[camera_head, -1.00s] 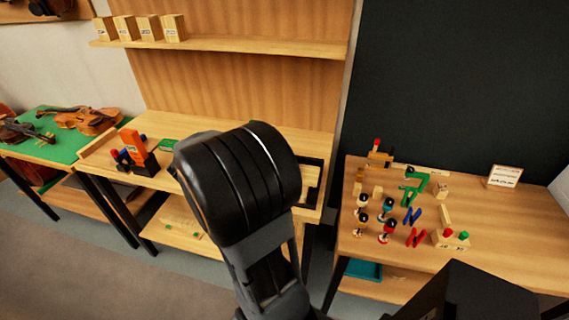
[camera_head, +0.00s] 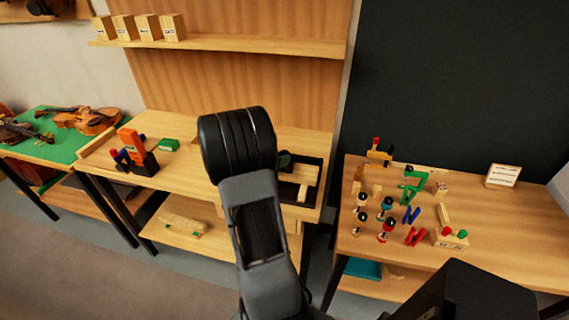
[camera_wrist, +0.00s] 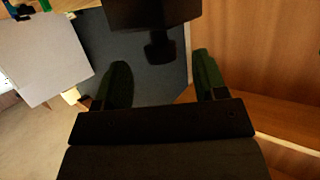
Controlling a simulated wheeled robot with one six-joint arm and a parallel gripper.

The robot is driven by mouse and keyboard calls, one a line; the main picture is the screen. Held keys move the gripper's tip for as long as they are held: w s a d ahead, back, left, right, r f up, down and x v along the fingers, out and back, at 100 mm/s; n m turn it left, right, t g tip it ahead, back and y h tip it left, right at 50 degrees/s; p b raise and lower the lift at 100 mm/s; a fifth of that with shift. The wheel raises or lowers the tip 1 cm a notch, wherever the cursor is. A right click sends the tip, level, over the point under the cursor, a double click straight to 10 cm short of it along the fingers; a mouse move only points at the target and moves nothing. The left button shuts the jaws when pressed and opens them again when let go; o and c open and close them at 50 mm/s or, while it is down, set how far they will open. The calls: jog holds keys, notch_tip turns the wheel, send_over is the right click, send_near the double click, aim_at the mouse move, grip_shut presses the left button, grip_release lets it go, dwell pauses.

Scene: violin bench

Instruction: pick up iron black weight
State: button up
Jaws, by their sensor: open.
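I cannot make out the iron black weight for certain in either view. A dark block with a short stem and rounded knob (camera_wrist: 158,48) shows at the top of the wrist view, in line with the gap between my fingers; I cannot tell what it is. My gripper (camera_wrist: 162,60) is open, with its two dark green fingers wide apart and nothing held between them. In the head view my arm hides part of the middle bench, and a dark part of my gripper shows beside the black-edged tray (camera_head: 318,172).
The right table (camera_head: 500,225) holds several small coloured pieces and a sign (camera_head: 503,176). Violins (camera_head: 88,120) lie on the left table. A shelf (camera_head: 230,47) with several wooden blocks hangs above.

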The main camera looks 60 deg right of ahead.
aim_at(283, 153)
jog(key=shift+x, duration=2.7)
jog(key=shift+r, duration=0.15)
grip_shut()
jog(key=shift+w, duration=0.1)
